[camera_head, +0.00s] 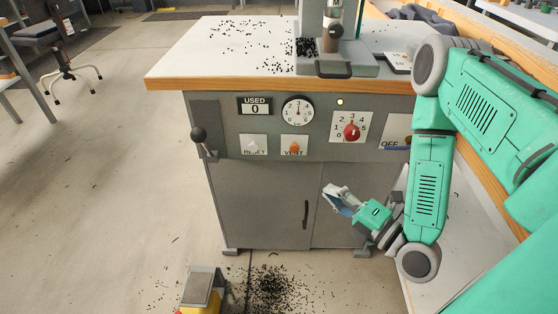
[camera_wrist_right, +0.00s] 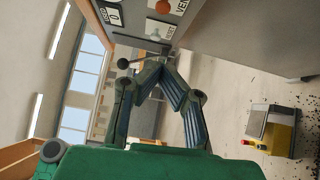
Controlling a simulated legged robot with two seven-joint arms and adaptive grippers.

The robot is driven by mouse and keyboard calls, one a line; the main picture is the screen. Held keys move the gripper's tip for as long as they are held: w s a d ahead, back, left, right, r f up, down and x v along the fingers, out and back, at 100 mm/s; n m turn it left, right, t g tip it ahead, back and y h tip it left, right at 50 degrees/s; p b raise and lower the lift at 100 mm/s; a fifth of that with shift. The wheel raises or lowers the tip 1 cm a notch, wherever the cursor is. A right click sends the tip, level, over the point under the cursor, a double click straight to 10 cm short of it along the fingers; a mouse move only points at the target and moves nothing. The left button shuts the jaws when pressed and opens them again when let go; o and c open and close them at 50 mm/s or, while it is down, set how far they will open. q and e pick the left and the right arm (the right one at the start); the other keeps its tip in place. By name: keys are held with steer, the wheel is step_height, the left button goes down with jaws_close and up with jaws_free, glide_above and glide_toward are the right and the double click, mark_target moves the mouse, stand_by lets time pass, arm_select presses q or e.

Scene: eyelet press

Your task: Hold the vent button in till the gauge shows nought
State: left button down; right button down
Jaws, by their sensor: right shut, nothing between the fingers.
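The orange vent button (camera_head: 294,147) sits on its white plate on the grey press cabinet's front panel; it also shows at the top of the right wrist view (camera_wrist_right: 163,6). The round gauge (camera_head: 298,111) is above it; its needle seems to point up, clear of nought, but is too small to read exactly. My right gripper (camera_head: 336,197) is below and right of the button, in front of the cabinet doors and apart from the button. Its fingers (camera_wrist_right: 156,64) are shut and empty. My left gripper is out of view.
The white reset button (camera_head: 253,147) is left of the vent button, with a black-knobbed lever (camera_head: 200,136) further left. A red selector knob (camera_head: 351,132) is to the right. The bench top (camera_head: 210,60) overhangs the panel. A yellow foot pedal (camera_head: 202,288) stands on the floor.

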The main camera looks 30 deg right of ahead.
steer(key=shift+w, duration=0.15)
steer(key=b, duration=0.2)
glide_toward(291, 150)
steer(key=w+a, duration=0.3)
steer(key=a, duration=0.1)
steer(key=w+d, duration=0.1)
steer(key=w, duration=0.1)
steer(key=w+d+b, duration=0.1)
steer(key=shift+w+d+r, duration=0.1)
steer(key=shift+w, duration=0.3)
